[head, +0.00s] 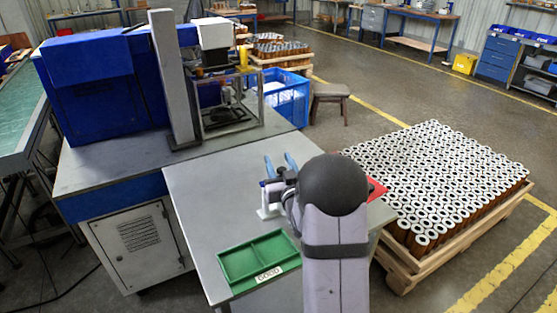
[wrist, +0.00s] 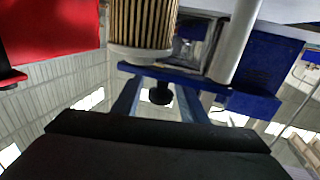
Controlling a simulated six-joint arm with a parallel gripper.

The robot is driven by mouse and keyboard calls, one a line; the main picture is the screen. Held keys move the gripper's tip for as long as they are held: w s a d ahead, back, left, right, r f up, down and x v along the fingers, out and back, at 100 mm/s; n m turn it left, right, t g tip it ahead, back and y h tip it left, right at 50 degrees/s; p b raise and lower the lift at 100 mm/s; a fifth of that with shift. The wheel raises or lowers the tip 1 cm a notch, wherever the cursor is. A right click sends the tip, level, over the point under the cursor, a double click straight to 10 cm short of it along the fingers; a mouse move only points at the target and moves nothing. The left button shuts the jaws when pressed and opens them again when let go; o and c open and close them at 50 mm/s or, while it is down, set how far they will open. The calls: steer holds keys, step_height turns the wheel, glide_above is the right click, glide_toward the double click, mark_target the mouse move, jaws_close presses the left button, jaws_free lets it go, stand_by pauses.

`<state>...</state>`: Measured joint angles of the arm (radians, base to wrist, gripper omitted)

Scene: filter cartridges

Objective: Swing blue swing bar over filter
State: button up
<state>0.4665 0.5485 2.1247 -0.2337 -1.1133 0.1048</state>
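In the wrist view, the filter (wrist: 142,22) is a brown pleated cartridge with a pale end cap (wrist: 140,52). The blue swing bar (wrist: 172,74) crosses just beyond that end cap; I cannot tell whether they touch. A black knob (wrist: 160,94) sticks out from the bar. My gripper (wrist: 160,98) is open, its two blue-grey fingers apart on either side of the knob with gaps showing. In the head view, my gripper (head: 280,165) is over the table beside a small white fixture (head: 268,212); my arm hides much of it.
A green tray labelled GOOD (head: 222,266) lies at the table's front. A red tray (head: 376,190) shows partly behind my arm. A blue machine (head: 88,85) stands left, and a pallet of filters (head: 440,180) right. A pale post (wrist: 236,42) rises near the bar.

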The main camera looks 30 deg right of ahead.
steer(key=shift+w, duration=0.25)
jaws_close()
